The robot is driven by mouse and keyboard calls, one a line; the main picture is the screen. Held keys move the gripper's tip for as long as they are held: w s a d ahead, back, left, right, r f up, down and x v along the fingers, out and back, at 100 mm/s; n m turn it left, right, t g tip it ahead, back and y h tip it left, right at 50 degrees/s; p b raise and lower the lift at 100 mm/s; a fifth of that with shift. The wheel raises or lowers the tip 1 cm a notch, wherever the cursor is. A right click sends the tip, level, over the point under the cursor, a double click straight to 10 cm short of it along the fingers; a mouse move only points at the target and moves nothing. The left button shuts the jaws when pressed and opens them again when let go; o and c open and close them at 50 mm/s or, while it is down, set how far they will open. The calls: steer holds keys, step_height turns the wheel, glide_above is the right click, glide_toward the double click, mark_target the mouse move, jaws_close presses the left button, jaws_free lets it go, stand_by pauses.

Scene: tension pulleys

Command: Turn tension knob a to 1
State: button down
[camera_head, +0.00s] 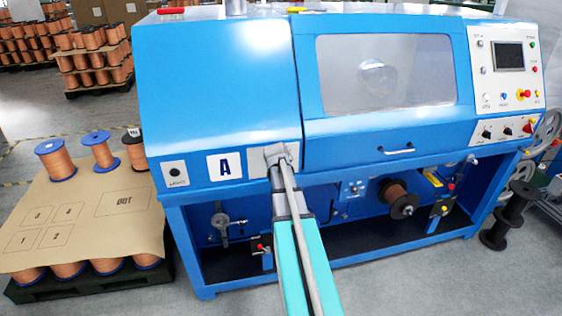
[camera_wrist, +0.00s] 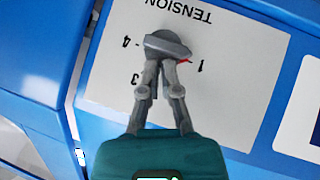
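The tension knob (camera_wrist: 168,43) is a dark grey dial on a white plate (camera_wrist: 225,90) marked TENSION, upside down in the wrist view. Its red pointer mark (camera_wrist: 184,61) is on the side by the printed 1. The 3 and 4 show at the left; the 2 is hidden. My gripper (camera_wrist: 160,60) has its two fingers close together at the knob and looks shut on it; the exact contact is partly hidden. In the head view my gripper (camera_head: 279,156) is at the machine front, right of the A label (camera_head: 224,165), and covers the knob.
The blue machine (camera_head: 220,80) fills the middle, with a window (camera_head: 385,75) and a control panel (camera_head: 507,65) at the right. A cardboard-topped pallet (camera_head: 85,215) with copper spools stands at the left. Grey floor shows in front.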

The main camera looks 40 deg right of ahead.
steer(key=shift+a, duration=0.15)
steer(key=shift+r, duration=0.1)
steer(key=shift+w+a+r, duration=0.1)
steer(key=s+a+r+p, duration=0.3)
steer(key=a+r+p, duration=0.5)
steer(key=r+p, duration=0.1)
steer(key=shift+s+a, duration=0.2)
steer(key=shift+s, duration=0.2)
stand_by(0.4)
steer(key=shift+f, duration=0.1)
stand_by(0.4)
